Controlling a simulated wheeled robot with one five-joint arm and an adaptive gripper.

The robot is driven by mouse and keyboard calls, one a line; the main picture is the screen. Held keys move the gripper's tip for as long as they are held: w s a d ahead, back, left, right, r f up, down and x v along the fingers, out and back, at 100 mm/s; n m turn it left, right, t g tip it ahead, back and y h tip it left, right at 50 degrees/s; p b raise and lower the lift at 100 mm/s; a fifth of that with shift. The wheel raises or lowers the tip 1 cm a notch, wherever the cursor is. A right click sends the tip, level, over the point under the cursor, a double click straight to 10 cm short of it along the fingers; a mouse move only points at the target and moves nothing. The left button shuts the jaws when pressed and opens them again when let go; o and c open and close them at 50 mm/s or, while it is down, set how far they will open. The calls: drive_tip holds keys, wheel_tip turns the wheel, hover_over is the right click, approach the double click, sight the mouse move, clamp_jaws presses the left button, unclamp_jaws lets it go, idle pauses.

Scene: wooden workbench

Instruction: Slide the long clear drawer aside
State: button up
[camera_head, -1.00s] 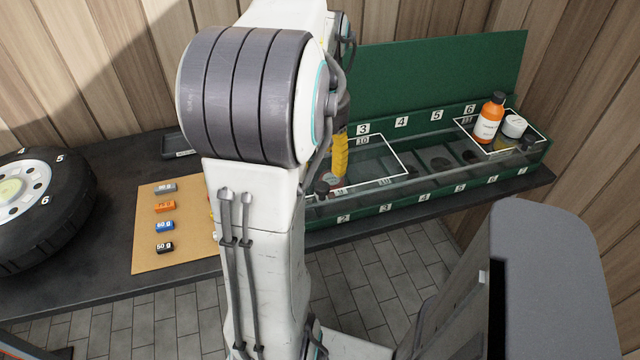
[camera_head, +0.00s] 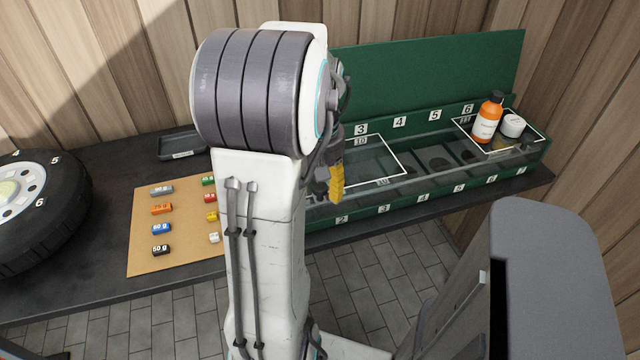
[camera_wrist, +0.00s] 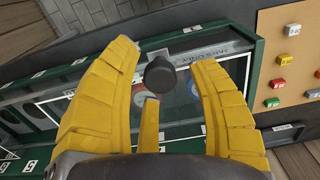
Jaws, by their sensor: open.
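A long clear drawer (camera_head: 382,158) lies in a green box (camera_head: 488,183), with white outlines and number labels on it. In the wrist view a black knob (camera_wrist: 160,76) stands up near the end of the clear surface (camera_wrist: 222,62). My gripper (camera_wrist: 165,58) has yellow fingers, spread on either side of the knob with gaps visible; it is open and not closed on it. In the head view my gripper (camera_head: 336,188) is partly hidden behind my arm, over the left part of the box; the knob is hidden there.
An orange bottle (camera_head: 487,117) and a white jar (camera_head: 513,125) stand at the box's right end. A tan board (camera_head: 180,205) with several small coloured weights lies left of my arm. A green panel (camera_head: 430,75) rises behind the box.

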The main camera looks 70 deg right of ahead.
drive_tip(key=shift+c, duration=0.2)
clamp_jaws()
drive_tip(key=s+d+p, duration=0.6)
drive_tip(key=s+d, duration=0.7)
drive_tip(key=s, duration=0.5)
drive_tip(key=shift+p, duration=0.4)
drive_tip(key=shift+d, duration=0.1)
drive_tip(key=shift+c, duration=2.3)
unclamp_jaws()
drive_tip(key=shift+o, duration=1.4)
drive_tip(key=shift+s, duration=0.15)
drive_tip(key=shift+o, duration=1.1)
